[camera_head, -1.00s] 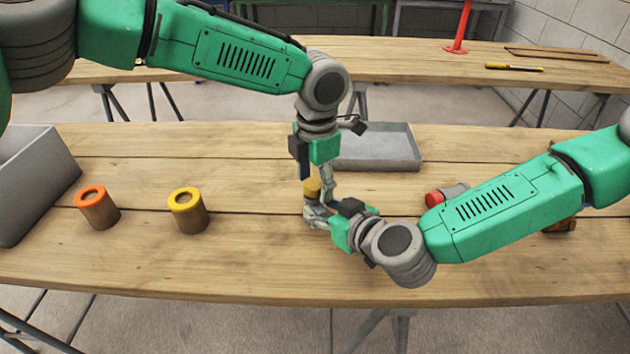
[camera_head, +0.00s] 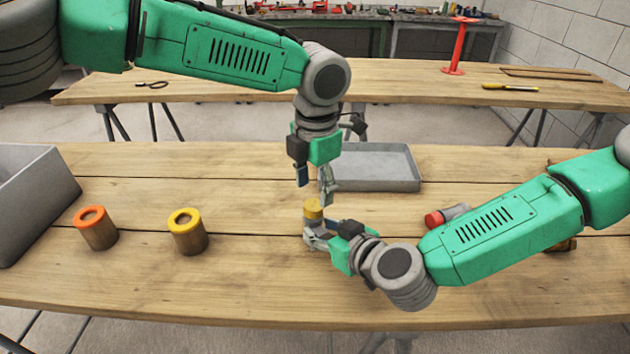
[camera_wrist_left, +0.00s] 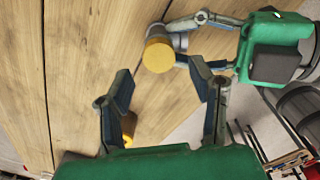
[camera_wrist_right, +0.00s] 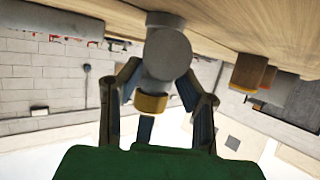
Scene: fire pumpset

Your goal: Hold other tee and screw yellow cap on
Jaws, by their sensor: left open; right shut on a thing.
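A yellow cap (camera_head: 313,208) sits on top of a grey tee (camera_wrist_right: 167,52) just above the table. My right gripper (camera_head: 312,238) is shut on the tee; its fingers hide part of it. The cap also shows in the left wrist view (camera_wrist_left: 158,55) and the right wrist view (camera_wrist_right: 150,103). My left gripper (camera_head: 315,187) is open and empty, pointing down just above the cap, with its fingers apart from it. Another grey tee (camera_head: 455,212) with a red cap (camera_head: 433,219) lies on the table behind my right forearm.
An orange-rimmed container (camera_head: 96,230) and a yellow-rimmed container (camera_head: 188,233) stand at the left beside a grey bin (camera_head: 35,205). A shallow grey tray (camera_head: 372,183) lies behind my grippers. The table (camera_head: 200,290) is clear in front.

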